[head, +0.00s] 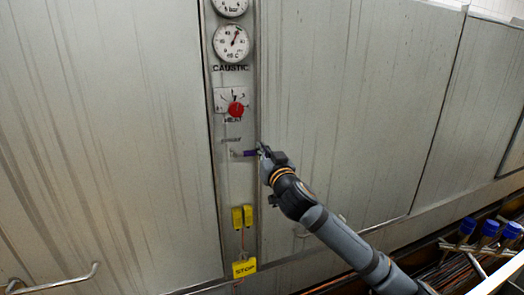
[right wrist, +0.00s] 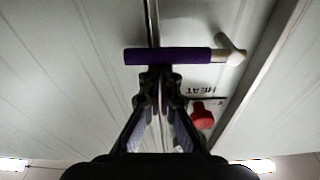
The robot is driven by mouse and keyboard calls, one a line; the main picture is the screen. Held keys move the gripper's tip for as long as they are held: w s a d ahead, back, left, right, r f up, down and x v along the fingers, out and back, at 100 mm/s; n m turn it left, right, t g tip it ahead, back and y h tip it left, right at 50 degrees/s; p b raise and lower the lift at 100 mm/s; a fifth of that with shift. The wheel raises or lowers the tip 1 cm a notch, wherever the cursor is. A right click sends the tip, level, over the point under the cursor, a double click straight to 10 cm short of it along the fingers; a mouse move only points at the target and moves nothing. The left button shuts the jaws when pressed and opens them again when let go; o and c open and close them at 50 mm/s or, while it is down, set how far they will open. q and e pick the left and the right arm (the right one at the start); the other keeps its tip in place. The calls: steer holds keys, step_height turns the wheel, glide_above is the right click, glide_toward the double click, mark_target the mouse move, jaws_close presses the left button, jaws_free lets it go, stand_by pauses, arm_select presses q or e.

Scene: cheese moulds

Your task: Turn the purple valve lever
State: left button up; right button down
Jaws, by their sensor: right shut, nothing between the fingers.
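The purple valve lever (head: 249,153) sticks out to the right from its pale pivot on the narrow panel, below the red knob. In the right wrist view the purple grip (right wrist: 180,56) lies level across the upper middle, with its metal stem and pale pivot (right wrist: 231,50) at the right end. My right gripper (head: 263,151) is at the free end of the lever. In its wrist view the fingertips (right wrist: 157,74) are together just below the purple grip, with nothing between them. I cannot tell whether they touch the lever. My left gripper is not in view.
A red knob (head: 236,109) marked HEAT and a round gauge (head: 231,43) sit above the lever. Yellow tags (head: 242,217) and a yellow STOP sign (head: 244,268) are below. Pipes with blue caps (head: 489,229) stand at lower right. The wall around the panel is flat and clear.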

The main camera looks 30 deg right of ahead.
steer(key=shift+w+a+f+m+g+h+b, duration=0.2)
steer(key=shift+f+m+b, duration=0.55)
steer(key=shift+m+b, duration=0.65)
steer(key=shift+s+d+f+m+g+h+b, duration=0.2)
steer(key=shift+f+m+b, duration=0.6)
steer(key=shift+m+b, duration=0.55)
steer(key=shift+w+a+f+m+h+b, duration=0.1)
steer(key=shift+a+f+m+h+b, duration=0.15)
steer(key=shift+f+m+b, duration=1.05)
steer(key=shift+r+b, duration=0.4)
steer(key=shift+r, duration=0.15)
steer(key=v, duration=0.7)
steer(key=shift+s, duration=0.25)
